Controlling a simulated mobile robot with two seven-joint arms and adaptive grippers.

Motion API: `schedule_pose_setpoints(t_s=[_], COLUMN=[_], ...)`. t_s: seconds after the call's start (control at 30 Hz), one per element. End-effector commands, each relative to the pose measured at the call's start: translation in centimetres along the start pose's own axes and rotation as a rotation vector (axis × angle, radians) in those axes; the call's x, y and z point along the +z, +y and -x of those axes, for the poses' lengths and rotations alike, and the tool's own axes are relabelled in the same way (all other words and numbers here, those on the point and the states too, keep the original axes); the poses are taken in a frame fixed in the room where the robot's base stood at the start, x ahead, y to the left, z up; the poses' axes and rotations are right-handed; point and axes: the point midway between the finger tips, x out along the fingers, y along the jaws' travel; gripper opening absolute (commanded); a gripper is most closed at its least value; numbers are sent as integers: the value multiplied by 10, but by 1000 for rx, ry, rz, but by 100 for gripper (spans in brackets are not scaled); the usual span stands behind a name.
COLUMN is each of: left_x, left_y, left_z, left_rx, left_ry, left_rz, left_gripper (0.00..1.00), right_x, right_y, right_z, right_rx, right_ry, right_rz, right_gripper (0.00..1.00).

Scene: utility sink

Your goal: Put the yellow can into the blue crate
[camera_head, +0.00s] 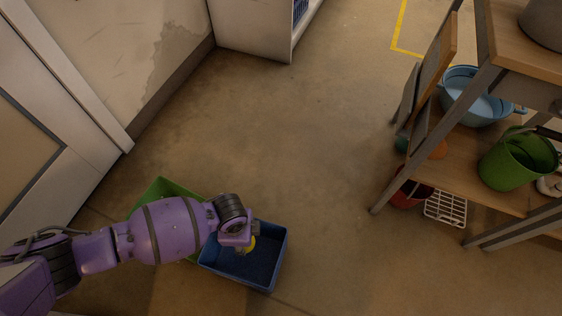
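The blue crate (278,262) stands on the floor at the lower middle, open at the top, with a dark blue inside. My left arm reaches in from the left, and my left gripper (246,243) is over the crate's back left part. A small part of the yellow can (252,244) shows right at the gripper's fingers, within the crate's outline. The gripper hides most of the can. I cannot tell whether the fingers are closed on it, or how high it is above the crate's floor. My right gripper is not in view.
A green crate (165,187) stands left of the blue crate, partly behind my arm. A wooden shelf unit (455,160) at the right holds a blue tub (475,100) and a green bucket (517,160). The middle floor is clear.

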Motion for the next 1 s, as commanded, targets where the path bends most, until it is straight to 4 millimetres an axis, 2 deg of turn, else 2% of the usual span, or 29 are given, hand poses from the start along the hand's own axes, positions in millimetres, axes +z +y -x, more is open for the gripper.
schedule_pose_setpoints(t_s=[0.03,0.1,0.27,0.5,0.67,0.9,1.0], left_x=[0,-2,-3,-2,-2,-3,-3], left_y=[9,15,20,21,20,20,19], left_z=[-21,-34,-52,-91,-104,-142,-145], left_rx=[7,4,1,2,0,1,-1], left_ry=[-1,0,0,-1,-1,-1,0], left_rz=[-38,-86,-136,-138,-137,-137,-137], left_gripper=[23,23,23,23,23,23,23], right_x=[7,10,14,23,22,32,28], right_y=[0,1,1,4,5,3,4], right_z=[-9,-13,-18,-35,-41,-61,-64], right_rx=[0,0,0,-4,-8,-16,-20], right_ry=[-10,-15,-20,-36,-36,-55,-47], right_rz=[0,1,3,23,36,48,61], right_gripper=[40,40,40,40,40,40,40])
